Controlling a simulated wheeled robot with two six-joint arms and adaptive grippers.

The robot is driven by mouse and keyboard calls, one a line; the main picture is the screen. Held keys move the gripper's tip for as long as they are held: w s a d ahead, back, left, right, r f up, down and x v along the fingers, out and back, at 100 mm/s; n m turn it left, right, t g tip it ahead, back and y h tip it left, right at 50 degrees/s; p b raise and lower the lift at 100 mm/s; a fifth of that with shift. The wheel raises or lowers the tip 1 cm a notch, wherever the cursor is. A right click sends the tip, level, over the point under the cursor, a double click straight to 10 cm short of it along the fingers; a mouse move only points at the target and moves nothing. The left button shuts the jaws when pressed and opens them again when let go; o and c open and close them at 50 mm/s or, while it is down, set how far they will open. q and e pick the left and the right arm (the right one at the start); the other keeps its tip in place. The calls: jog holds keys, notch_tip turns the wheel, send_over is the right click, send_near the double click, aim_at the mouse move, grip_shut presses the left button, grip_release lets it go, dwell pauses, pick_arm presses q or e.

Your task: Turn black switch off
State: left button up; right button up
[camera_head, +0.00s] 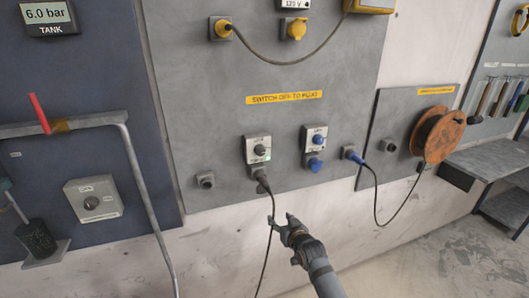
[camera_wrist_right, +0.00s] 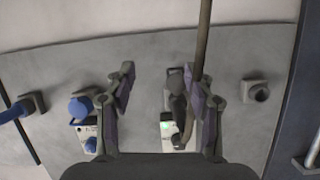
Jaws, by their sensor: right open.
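The black switch (camera_head: 259,149) is a dark round knob on a light box on the grey wall panel, with a green light lit at its lower edge. A black plug (camera_head: 261,176) sits in the socket below it, and its cord hangs down. My right gripper (camera_head: 281,219) is open and empty, below and in front of the plug. In the right wrist view, the plug (camera_wrist_right: 177,92) and the switch box (camera_wrist_right: 167,128) show between the spread fingers (camera_wrist_right: 161,78). The cord passes close by one finger; I cannot tell whether it touches. My left gripper is not in view.
A blue switch (camera_head: 317,139) with a blue socket cover (camera_head: 315,164) is right of the black one. A blue plug (camera_head: 352,155) with a hanging cord is further right. An orange cable reel (camera_head: 440,135) and a workbench (camera_head: 490,160) stand beyond. A grey socket (camera_head: 205,180) is left.

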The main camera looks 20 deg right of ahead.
aim_at(262, 152)
notch_tip(262, 152, up, 20)
jog(key=a+t+y, duration=0.1)
jog(key=a+t, duration=0.1)
jog(key=t, duration=0.2)
jog(key=w+p, duration=0.1)
jog(key=w, duration=0.2)
jog(key=w+p, duration=0.1)
jog(key=w, duration=0.3)
jog(key=w+p, duration=0.1)
jog(key=w, duration=0.3)
jog(key=shift+w+a+r, duration=0.2)
jog(key=shift+a, duration=0.15)
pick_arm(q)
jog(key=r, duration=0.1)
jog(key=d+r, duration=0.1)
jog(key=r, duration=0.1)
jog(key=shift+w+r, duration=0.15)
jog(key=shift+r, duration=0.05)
pick_arm(e)
grip_shut()
